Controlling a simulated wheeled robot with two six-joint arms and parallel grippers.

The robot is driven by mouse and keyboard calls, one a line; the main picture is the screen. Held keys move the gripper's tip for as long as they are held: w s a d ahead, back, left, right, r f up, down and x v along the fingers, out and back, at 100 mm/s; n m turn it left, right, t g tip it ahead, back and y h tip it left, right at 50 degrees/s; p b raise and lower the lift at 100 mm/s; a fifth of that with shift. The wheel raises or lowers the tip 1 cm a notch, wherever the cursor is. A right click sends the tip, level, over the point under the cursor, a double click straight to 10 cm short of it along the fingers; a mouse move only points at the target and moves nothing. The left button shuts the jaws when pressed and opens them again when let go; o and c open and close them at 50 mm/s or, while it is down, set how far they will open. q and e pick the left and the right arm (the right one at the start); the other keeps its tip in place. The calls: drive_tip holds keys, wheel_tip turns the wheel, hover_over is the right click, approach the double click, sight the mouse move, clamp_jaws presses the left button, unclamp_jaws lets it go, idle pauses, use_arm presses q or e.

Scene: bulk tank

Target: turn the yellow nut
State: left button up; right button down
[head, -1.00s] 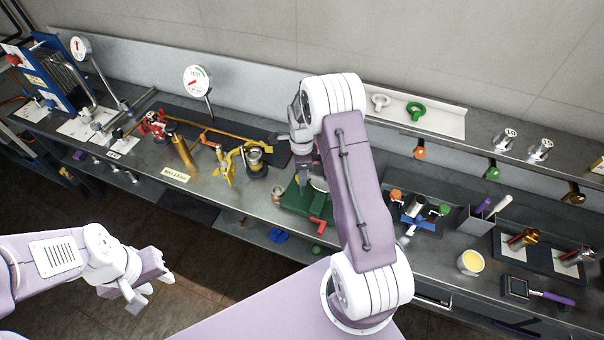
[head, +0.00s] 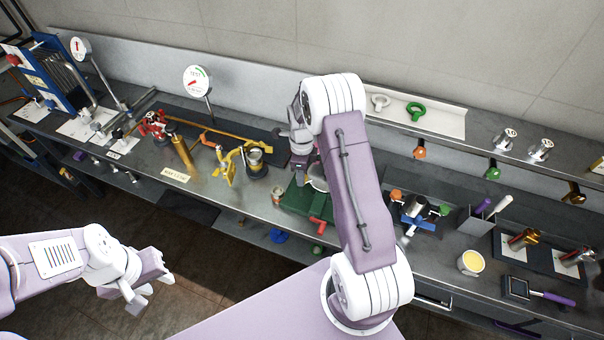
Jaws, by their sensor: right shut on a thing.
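A yellow winged fitting (head: 228,164), which looks like the yellow nut, stands on the bench beside a metal cylinder (head: 255,160). My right gripper (head: 300,168) is to the right of it and apart from it, low over a green block (head: 296,199) with a red handle (head: 318,206). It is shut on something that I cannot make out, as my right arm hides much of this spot. A pale round part (head: 318,178) shows beside the gripper. My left gripper (head: 150,283) is open and empty, in front of the bench over the floor.
A red valve (head: 153,125) and a brass cylinder (head: 182,153) stand left of the yellow fitting. A round gauge (head: 197,81) rises behind. Right of my arm are a blue stand (head: 418,219), a grey holder (head: 476,219) and a cup (head: 471,263).

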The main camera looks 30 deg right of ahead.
drive_tip(key=shift+w, duration=0.1)
drive_tip(key=c, duration=1)
unclamp_jaws()
drive_tip(key=shift+r, duration=0.15)
wheel_tip(320, 180, up, 9)
drive_tip(key=b, duration=0.2)
